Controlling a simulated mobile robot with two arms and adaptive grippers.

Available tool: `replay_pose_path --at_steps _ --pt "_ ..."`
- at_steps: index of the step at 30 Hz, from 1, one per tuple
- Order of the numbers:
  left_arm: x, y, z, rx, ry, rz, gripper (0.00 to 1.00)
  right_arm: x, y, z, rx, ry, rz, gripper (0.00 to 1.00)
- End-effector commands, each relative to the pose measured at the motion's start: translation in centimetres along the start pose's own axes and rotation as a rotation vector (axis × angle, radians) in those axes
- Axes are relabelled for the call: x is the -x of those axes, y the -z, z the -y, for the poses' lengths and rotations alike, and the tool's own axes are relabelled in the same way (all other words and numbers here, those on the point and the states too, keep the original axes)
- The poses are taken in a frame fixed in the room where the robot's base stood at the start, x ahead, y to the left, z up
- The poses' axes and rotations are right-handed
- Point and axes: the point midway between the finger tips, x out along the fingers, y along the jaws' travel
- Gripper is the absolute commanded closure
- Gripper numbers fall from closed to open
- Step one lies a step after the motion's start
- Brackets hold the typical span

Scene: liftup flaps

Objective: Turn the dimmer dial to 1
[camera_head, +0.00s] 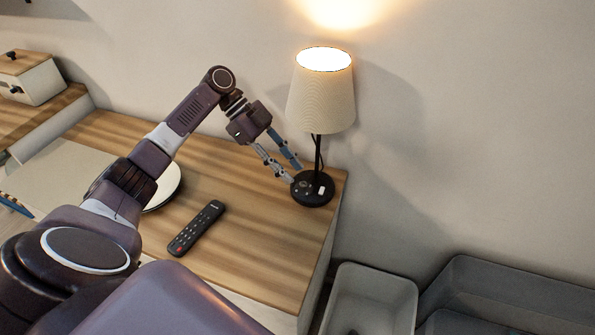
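A lit table lamp (320,92) with a cream shade stands at the right end of the wooden top. Its round black base (316,199) carries a small dark round control that looks like the dimmer dial (303,186), and a small white piece (321,190). The dial's setting is too small to read. My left gripper (295,175) reaches down from the left, its two fingers apart, with the tips at the left edge of the base beside the dial. I cannot tell whether a fingertip touches the dial. My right gripper is not in view.
A black remote (196,228) lies on the wooden top (265,258). A round white item (165,190) is partly hidden behind my arm. Grey bins (369,298) stand below the top's right edge. The wall is close behind the lamp.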

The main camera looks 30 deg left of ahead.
Motion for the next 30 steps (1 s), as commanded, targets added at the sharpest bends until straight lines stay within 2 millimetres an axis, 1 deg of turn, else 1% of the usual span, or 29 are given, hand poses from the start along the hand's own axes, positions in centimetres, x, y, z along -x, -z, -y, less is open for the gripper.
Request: replay_pose_path --at_steps 1,6,10,16,17,24,30 --pt "-0.8 0.1 -0.1 0.000 -0.004 -0.001 0.70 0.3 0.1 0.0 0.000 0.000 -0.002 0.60" --pt "-2.6 0.1 -0.1 0.000 -0.002 -0.001 0.70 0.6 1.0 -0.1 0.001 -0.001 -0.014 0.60" --pt "-3.1 0.0 -0.1 0.000 -0.001 0.000 0.70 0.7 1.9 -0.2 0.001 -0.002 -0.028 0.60" --pt "-3.1 0.0 0.0 0.000 0.000 0.000 0.70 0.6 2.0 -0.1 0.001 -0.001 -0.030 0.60" --pt "-3.1 0.0 0.0 0.000 0.000 0.000 0.72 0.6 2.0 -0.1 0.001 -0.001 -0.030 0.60" --pt "-3.1 0.0 0.0 0.000 0.000 0.000 0.99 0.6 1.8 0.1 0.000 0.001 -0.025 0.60" --pt "-3.1 0.0 0.0 0.000 0.000 0.000 1.00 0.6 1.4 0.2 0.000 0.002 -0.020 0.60"
